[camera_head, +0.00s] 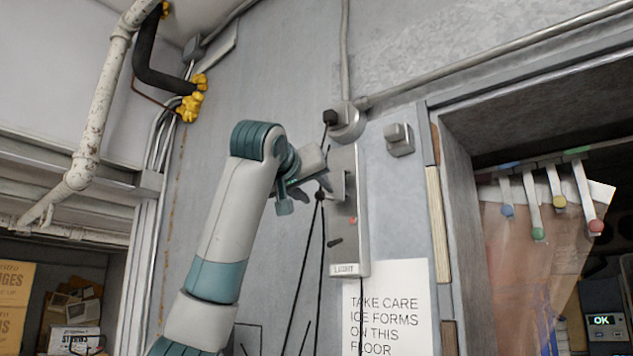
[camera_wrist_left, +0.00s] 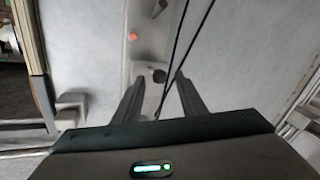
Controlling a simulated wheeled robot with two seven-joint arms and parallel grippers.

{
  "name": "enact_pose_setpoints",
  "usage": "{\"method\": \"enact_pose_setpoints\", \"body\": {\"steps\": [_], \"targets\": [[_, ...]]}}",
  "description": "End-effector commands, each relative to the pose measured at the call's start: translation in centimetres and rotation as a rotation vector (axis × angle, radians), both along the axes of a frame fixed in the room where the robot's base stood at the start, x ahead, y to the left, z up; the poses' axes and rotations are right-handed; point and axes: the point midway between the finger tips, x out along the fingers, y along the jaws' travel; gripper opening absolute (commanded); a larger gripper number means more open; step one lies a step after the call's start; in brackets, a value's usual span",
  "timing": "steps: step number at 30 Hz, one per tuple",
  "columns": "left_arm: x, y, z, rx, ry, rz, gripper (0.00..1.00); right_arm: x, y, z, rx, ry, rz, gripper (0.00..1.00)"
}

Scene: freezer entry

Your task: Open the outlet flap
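A narrow metal panel (camera_head: 347,215) on the grey wall carries a small grey part (camera_head: 339,187) that juts out and looks like the outlet flap. My left gripper (camera_head: 318,184) is in front of it, just to its left, partly overlapping it. In the left wrist view its two dark fingers (camera_wrist_left: 157,84) are apart and empty. Between and beyond the fingertips shows a pale fitting with a dark oval (camera_wrist_left: 159,75), which may be the outlet. I cannot tell whether a finger touches the flap. My right gripper is out of view.
The panel has a red light (camera_head: 352,220), a dark toggle (camera_head: 335,242) and a LIGHT label (camera_head: 344,270). Black cords (camera_head: 321,262) hang close to the gripper. A paper sign (camera_head: 388,310) is below. A strip-curtained doorway (camera_head: 540,240) opens at right.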

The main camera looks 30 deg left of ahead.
Motion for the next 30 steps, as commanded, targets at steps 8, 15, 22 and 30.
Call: {"method": "enact_pose_setpoints", "body": {"steps": [8, 15, 22, 30], "targets": [[1.5, 0.4, 0.0, -0.001, 0.001, 0.0, 0.38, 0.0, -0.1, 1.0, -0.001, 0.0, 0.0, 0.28], [1.5, 0.4, -0.1, -0.001, 0.0, 0.0, 0.38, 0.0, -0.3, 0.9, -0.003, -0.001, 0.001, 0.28], [1.5, 0.4, 0.0, -0.001, 0.0, 0.0, 0.0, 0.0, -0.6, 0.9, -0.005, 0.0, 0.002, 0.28], [1.2, 0.5, -0.1, -0.001, -0.001, -0.003, 0.0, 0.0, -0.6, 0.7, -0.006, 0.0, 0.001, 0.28]]}}
